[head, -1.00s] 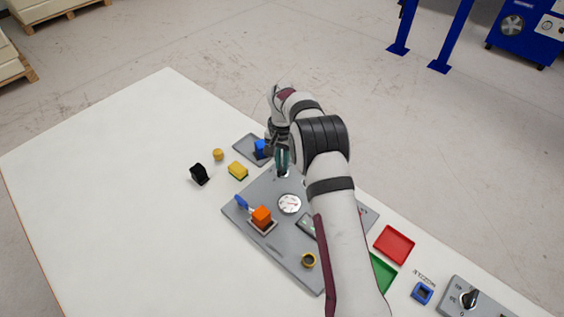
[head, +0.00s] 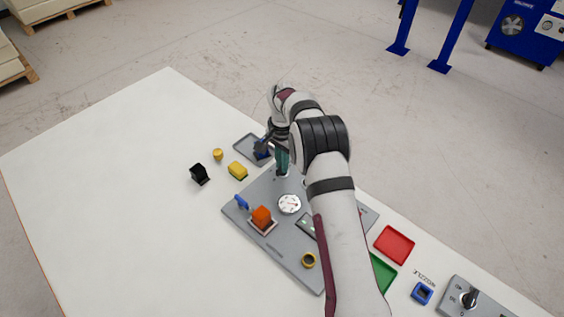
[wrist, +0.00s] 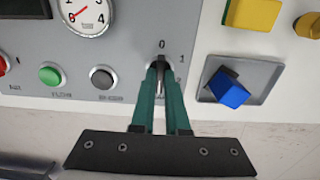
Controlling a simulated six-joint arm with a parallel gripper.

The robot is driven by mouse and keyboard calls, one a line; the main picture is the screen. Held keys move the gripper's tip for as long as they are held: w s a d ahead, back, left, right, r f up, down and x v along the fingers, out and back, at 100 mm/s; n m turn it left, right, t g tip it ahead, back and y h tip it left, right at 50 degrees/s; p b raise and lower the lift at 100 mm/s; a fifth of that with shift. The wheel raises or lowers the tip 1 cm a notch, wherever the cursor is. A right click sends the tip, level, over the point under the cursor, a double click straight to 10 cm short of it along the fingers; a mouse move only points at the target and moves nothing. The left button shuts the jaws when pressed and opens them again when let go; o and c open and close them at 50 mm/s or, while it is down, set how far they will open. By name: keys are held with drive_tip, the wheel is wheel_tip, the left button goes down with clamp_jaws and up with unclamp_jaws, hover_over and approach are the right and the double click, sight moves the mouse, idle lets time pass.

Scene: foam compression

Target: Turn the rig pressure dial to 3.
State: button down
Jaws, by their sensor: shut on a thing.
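The rig pressure dial is a small knob (wrist: 161,82) at the edge of the grey rig panel (wrist: 120,42). In the wrist view the marks 0 and 1 show above and right of it; a further mark is partly covered by a finger. My gripper (wrist: 159,72) has its green fingers shut on the knob, one on each side. I cannot tell which mark the dial points to. In the head view my gripper (head: 282,172) is over the rig's far edge, and my arm hides the knob. A round white gauge (head: 289,204) with a red needle is nearby.
A grey tray (wrist: 274,72) with a tilted blue block (wrist: 228,87) is close beside the fingers. A yellow block (head: 237,170) and a black object (head: 199,173) lie left of the rig. An orange cube (head: 262,216) sits on the rig. The table's left is clear.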

drive_tip(key=c, duration=0.9)
unclamp_jaws()
drive_tip(key=shift+r, duration=0.1)
wheel_tip(320, 180, up, 16)
drive_tip(key=shift+f, duration=0.15)
drive_tip(key=s+d+r+n, duration=0.1)
drive_tip(key=s+r, duration=0.2)
drive_tip(key=s, duration=0.4)
drive_tip(key=s+d+r+y, duration=0.1)
drive_tip(key=s+r, duration=0.2)
drive_tip(key=s, duration=0.3)
drive_tip(key=s+d+r+n, duration=0.1)
drive_tip(key=s+r, duration=0.2)
drive_tip(key=s, duration=0.4)
drive_tip(key=shift+n+y, duration=0.4)
drive_tip(key=shift+n, duration=0.4)
drive_tip(key=s+f, duration=0.2)
drive_tip(key=s, duration=0.4)
drive_tip(key=s+f, duration=0.2)
drive_tip(key=s, duration=0.5)
drive_tip(key=s+f, duration=0.2)
drive_tip(key=s, duration=0.5)
drive_tip(key=shift+d+f, duration=0.25)
drive_tip(key=shift+f, duration=0.1)
